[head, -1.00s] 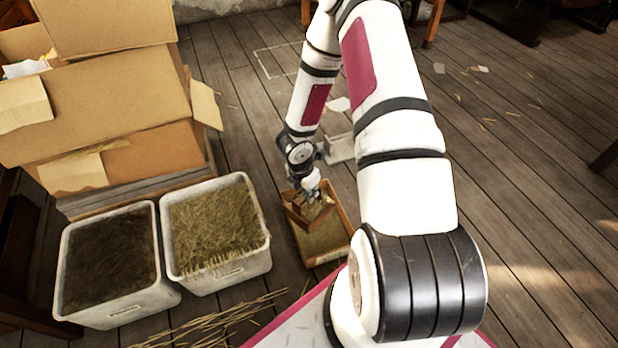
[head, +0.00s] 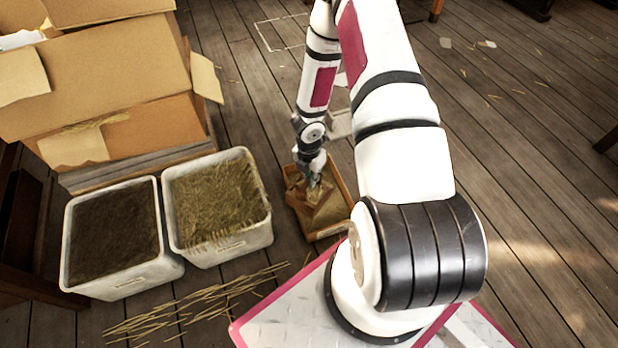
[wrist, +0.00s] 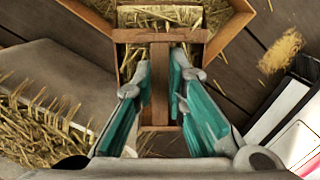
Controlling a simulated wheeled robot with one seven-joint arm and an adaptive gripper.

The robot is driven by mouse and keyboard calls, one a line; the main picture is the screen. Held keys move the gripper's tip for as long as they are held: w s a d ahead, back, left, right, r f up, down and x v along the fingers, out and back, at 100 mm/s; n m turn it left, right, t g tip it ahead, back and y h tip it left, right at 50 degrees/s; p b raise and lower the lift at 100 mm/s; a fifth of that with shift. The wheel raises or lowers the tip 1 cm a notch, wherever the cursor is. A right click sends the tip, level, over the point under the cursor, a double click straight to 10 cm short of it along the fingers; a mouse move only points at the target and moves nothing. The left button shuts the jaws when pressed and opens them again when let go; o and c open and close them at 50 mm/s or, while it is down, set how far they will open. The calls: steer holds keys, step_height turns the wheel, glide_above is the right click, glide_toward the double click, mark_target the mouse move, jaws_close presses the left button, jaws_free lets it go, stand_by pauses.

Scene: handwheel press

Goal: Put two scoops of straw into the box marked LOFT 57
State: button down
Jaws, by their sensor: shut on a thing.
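My gripper (head: 314,180) is shut on the handle of a wooden scoop (head: 328,204). In the wrist view the fingers (wrist: 163,82) close on the scoop's middle bar (wrist: 160,95), and straw (wrist: 160,16) shows at its far end. The scoop is over or inside a small open wooden box (head: 344,186) on the floor; its exact height is unclear. The box's wall also shows in the wrist view (wrist: 232,22). Its floor is largely hidden by the scoop. No LOFT 57 marking is readable. A white tub of straw (head: 245,245) stands left of the box.
A second white tub (head: 125,284) holds dark material. Cardboard boxes (head: 110,70) stand behind the tubs. Long straw stalks (head: 195,303) lie in front, and a loose straw clump (wrist: 282,50) lies on the floor beside the box. The plank floor to the right is mostly clear.

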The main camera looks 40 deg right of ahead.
steer(key=shift+w+d+f+b, duration=0.15)
steer(key=shift+w+f+b, duration=0.05)
steer(key=shift+w+b, duration=0.1)
steer(key=shift+r+p, duration=0.15)
steer(key=shift+p, duration=0.5)
steer(key=shift+w+y+p, duration=0.1)
steer(key=shift+y+p, duration=0.2)
steer(key=shift+p, duration=0.35)
steer(key=p, duration=0.3)
steer(key=shift+d+f+p, duration=0.2)
steer(key=shift+f+p, duration=0.1)
steer(key=shift+p, duration=0.05)
steer(key=p, duration=0.3)
steer(key=shift+d+y, duration=0.25)
steer(key=shift+y, duration=0.05)
steer(key=shift+w+d+f+p, duration=0.2)
steer(key=shift+d+p, duration=0.15)
steer(key=shift+p, duration=0.85)
steer(key=shift+w+d+y+p, duration=0.1)
steer(key=shift+d+y+p, duration=0.15)
steer(key=shift+p, duration=0.6)
steer(key=p, duration=0.3)
steer(key=shift+d+r+g+y+p, duration=0.15)
steer(key=shift+r+g+y+p, duration=0.05)
steer(key=shift+g+y+p, duration=0.15)
